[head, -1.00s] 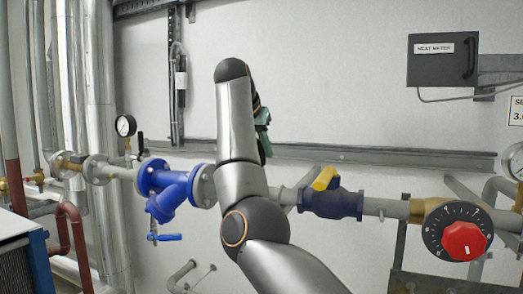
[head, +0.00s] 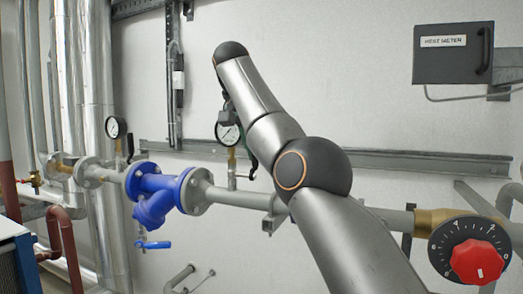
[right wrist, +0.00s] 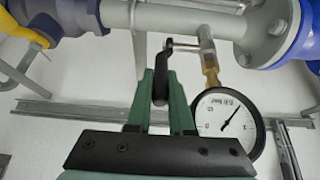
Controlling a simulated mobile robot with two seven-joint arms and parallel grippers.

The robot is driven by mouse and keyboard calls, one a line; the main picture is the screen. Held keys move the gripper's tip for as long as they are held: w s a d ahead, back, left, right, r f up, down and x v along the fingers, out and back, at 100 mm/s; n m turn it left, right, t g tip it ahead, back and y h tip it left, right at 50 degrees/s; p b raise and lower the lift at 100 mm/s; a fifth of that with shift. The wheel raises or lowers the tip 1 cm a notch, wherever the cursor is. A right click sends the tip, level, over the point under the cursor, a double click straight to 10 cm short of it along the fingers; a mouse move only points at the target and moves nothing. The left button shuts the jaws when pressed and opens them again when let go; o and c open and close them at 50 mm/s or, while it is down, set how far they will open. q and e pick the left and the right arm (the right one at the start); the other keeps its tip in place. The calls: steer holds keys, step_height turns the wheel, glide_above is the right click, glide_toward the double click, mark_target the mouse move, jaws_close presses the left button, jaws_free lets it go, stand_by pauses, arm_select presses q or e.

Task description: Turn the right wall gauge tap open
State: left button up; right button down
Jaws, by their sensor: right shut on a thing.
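The right wall gauge (head: 229,133) has a white dial and stands on a brass stem above the grey pipe; it also shows in the right wrist view (right wrist: 225,124). Its tap has a black lever handle (right wrist: 160,86) beside the gauge on a short side pipe. My right gripper (right wrist: 164,78) has green fingers on either side of this lever and is shut on it. In the head view my right arm hides most of the gripper, and a bit of the black handle shows below right of the dial. My left gripper is not in view.
A second gauge (head: 116,128) with a black tap stands at the left. A blue strainer (head: 160,193) sits in the pipe. A red knob (head: 477,262) is at the lower right. A grey heat meter box (head: 453,53) hangs upper right. A yellow handle (right wrist: 28,35) shows in the wrist view.

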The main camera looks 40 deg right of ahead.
steer(key=shift+a+f, duration=0.1)
steer(key=shift+f, duration=0.05)
stand_by(0.4)
steer(key=c, duration=0.8)
jaws_free()
steer(key=shift+s, duration=0.15)
steer(key=shift+r, duration=0.25)
